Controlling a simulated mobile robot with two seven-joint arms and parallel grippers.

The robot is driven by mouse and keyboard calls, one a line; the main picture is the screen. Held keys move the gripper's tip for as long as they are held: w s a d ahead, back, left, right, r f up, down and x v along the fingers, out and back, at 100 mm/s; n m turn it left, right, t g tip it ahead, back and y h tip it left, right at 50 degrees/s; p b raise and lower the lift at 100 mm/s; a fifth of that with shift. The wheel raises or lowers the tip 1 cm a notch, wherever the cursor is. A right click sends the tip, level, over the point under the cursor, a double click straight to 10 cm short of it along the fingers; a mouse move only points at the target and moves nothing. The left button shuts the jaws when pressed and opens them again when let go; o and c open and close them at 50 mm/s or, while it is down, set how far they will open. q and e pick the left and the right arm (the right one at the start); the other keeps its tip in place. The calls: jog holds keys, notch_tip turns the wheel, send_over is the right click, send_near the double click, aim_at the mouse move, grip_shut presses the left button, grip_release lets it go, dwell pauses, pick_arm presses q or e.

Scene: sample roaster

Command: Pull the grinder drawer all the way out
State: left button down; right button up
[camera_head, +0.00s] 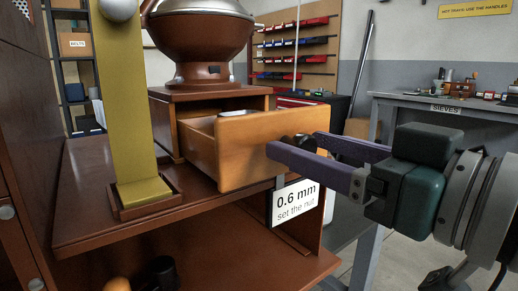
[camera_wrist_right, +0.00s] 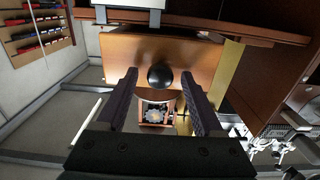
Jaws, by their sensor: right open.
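The grinder drawer (camera_head: 232,150) is an orange-brown wooden box that stands partly out of the grinder's base (camera_head: 162,125). Its open top shows a little, with something pale inside that I cannot make out. The round black knob (camera_wrist_right: 160,76) is on the drawer front, and part of it shows in the head view. My right gripper (camera_head: 296,143) reaches in from the right, its two purple fingers open on either side of the knob. In the right wrist view the fingers (camera_wrist_right: 159,84) stand apart from the knob with gaps. My left gripper is not in view.
The brown grinder body (camera_head: 203,40) stands above the drawer. A yellow-brass upright (camera_head: 138,110) stands on the wooden shelf (camera_head: 95,190) to the left. A "0.6 mm" card (camera_head: 296,202) hangs below the drawer front. A grey table (camera_head: 420,103) stands at the back right.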

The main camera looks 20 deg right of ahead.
jog(key=v, duration=0.9)
jog(key=shift+s, duration=0.35)
jog(key=shift+d+r, duration=0.1)
jog(key=s+r+m+g+h+p, duration=0.2)
jog(key=s+r+g+h+p, duration=0.7)
jog(key=p, duration=2.5)
notch_tip(320, 180, up, 41)
jog(key=s+g+y+p, duration=0.2)
jog(key=g+y+p, duration=0.1)
jog(key=p, duration=3.4)
jog(key=shift+d+r+g, duration=0.2)
jog(key=shift+r+g, duration=0.05)
jog(key=shift+g, duration=0.45)
